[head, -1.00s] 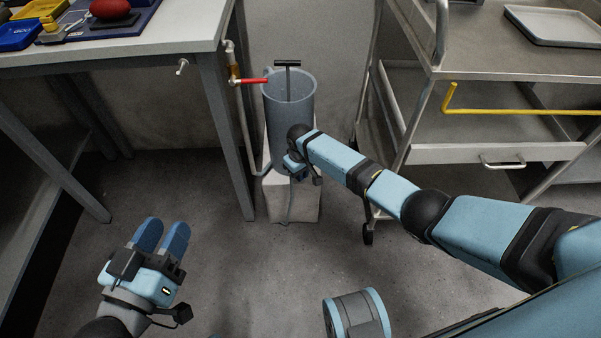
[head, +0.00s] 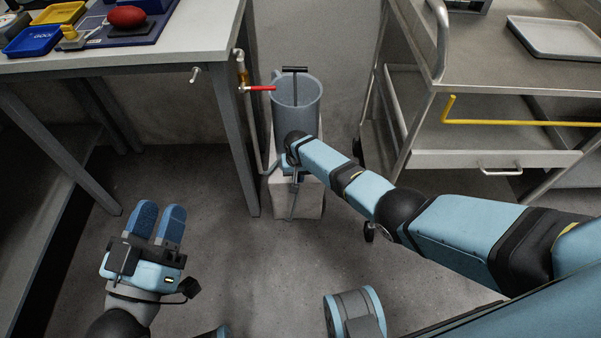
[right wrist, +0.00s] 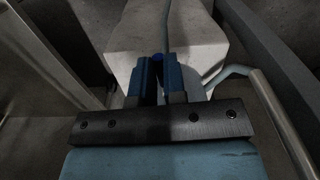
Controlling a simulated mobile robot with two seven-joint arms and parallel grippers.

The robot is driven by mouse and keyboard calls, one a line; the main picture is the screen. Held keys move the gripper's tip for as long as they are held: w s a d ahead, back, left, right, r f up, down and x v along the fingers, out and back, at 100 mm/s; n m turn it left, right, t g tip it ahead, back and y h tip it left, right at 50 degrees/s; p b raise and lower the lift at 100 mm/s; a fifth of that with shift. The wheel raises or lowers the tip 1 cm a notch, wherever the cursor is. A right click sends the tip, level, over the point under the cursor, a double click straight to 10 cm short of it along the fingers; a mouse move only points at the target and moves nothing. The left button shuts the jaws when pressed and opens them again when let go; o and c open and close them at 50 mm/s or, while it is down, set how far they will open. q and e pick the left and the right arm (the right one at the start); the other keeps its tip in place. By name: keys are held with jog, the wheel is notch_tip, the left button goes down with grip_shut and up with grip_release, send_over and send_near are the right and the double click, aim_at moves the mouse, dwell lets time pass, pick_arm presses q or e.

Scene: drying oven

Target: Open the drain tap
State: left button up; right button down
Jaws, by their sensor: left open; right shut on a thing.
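A grey-blue upright cylinder (head: 297,103) with a black T-handle stands on a pale block (head: 309,200) beside the workbench leg. My right gripper (head: 290,164) is low in front of the cylinder, partly hidden by its own wrist. My left gripper (head: 157,222) is open and empty above the floor, away from the cylinder.
A pipe valve with a red lever (head: 262,88) is left of the cylinder, by the workbench (head: 150,45). A metal trolley (head: 480,157) with a yellow rod (head: 520,123) stands right. Open floor (head: 240,265) lies in front.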

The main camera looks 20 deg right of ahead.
jog(key=shift+a+m, duration=0.2)
jog(key=shift+m, duration=0.2)
dwell(0.3)
jog(key=c, duration=1.2)
grip_release()
jog(key=shift+a, duration=0.1)
jog(key=shift+r, duration=0.1)
